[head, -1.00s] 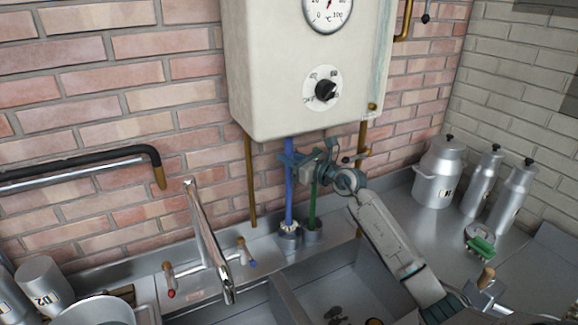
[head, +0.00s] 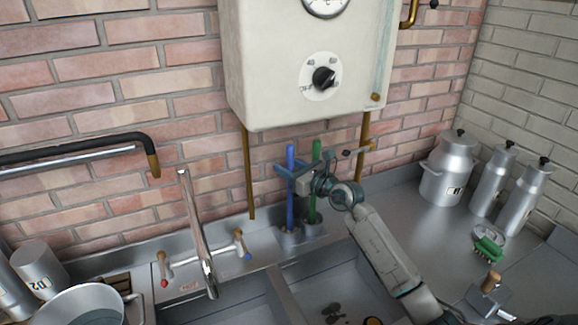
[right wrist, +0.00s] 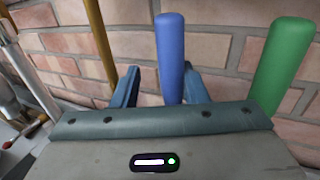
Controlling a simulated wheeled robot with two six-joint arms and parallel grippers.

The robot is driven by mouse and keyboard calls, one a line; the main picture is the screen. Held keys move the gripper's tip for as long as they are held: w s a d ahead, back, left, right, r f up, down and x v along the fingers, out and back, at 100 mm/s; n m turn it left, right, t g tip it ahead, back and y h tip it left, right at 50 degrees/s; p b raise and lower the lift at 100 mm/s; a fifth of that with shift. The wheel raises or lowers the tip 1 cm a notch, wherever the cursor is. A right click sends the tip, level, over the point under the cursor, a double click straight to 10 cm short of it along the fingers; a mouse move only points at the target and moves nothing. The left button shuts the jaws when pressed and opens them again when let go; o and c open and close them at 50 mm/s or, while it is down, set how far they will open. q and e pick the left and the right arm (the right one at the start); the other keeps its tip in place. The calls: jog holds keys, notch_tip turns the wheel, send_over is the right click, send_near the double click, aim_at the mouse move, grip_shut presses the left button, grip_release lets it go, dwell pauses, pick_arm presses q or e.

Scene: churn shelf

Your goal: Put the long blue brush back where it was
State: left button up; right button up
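The long blue brush (head: 290,208) stands upright in the left of two small metal cups (head: 290,237) behind the sink; its bristle end is hidden in the cup. My right gripper (head: 289,171) is at the upper part of its handle. In the right wrist view the blue handle (right wrist: 170,55) rises between the two fingers (right wrist: 164,88), closer to the right one, with a clear gap at the left one. The gripper is open. My left gripper is not in view.
A green brush (head: 312,205) stands in the right cup (head: 313,228), close beside my gripper. A tap (head: 196,235) rises left of the cups. The boiler (head: 300,60) hangs above. Metal cans (head: 452,170) and a green scrub brush (head: 488,247) are at the right.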

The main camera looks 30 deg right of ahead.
jog(key=shift+w+d+f, duration=0.1)
jog(key=shift+d+f, duration=0.05)
jog(key=shift+d, duration=0.1)
jog(key=shift+d+f, duration=0.1)
jog(key=shift+d, duration=0.15)
jog(key=shift+s+d, duration=0.15)
jog(key=shift+s, duration=0.25)
jog(key=b+v, duration=0.1)
jog(key=v, duration=0.3)
jog(key=shift+s, duration=0.15)
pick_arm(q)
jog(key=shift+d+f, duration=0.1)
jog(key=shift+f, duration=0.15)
pick_arm(e)
jog(key=v, duration=0.6)
jog(key=shift+s, duration=0.4)
